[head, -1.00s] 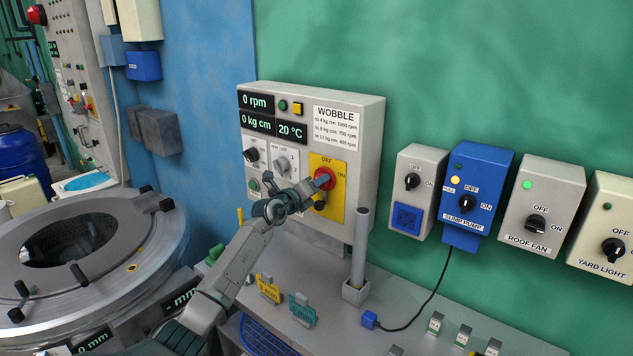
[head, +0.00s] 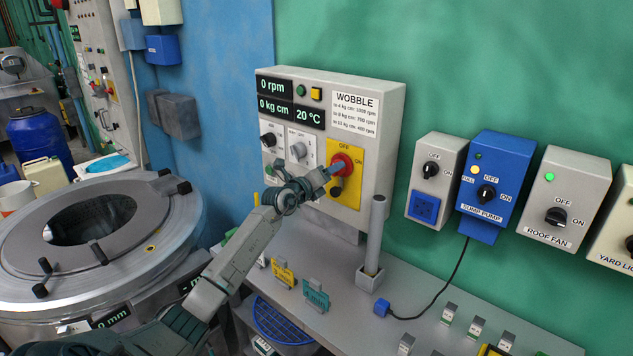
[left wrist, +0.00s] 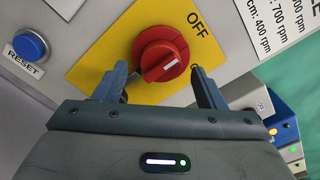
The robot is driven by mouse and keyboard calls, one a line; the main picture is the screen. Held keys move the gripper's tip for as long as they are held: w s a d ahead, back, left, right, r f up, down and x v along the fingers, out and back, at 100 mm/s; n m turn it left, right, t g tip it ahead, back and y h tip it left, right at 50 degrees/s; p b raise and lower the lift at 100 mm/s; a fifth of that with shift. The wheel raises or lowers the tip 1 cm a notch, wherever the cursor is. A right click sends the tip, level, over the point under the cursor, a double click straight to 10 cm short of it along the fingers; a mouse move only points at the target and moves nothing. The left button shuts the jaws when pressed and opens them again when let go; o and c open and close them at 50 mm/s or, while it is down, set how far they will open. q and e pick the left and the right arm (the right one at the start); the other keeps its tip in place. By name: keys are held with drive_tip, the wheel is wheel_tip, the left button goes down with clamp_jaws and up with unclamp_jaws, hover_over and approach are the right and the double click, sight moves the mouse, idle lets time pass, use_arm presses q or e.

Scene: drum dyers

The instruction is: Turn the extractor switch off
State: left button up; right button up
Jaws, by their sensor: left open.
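The extractor switch is a red rotary knob (head: 341,162) on a yellow plate (head: 352,196) with OFF above and ON at the right, on the grey control box. In the left wrist view the knob (left wrist: 162,54) carries a white mark slanting up to the right. I cannot tell surely which label it points at. My left gripper (head: 332,171) is at the knob's near left side, its blue fingers apart. In the left wrist view the left gripper (left wrist: 160,80) has one finger on each side of the knob, with nothing clamped. ON is hidden there. My right gripper is out of view.
A blue RESET button (left wrist: 29,44) is beside the yellow plate. A grey upright post (head: 375,235) stands on the bench right of my gripper. The sump pump box (head: 486,180) and roof fan box (head: 566,190) hang further right. The drum (head: 165,220) is at left.

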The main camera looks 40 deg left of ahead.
use_arm(q)
drive_tip(key=s, duration=0.8)
drive_tip(key=shift+s+a+b, duration=0.35)
drive_tip(key=shift+b, duration=0.1)
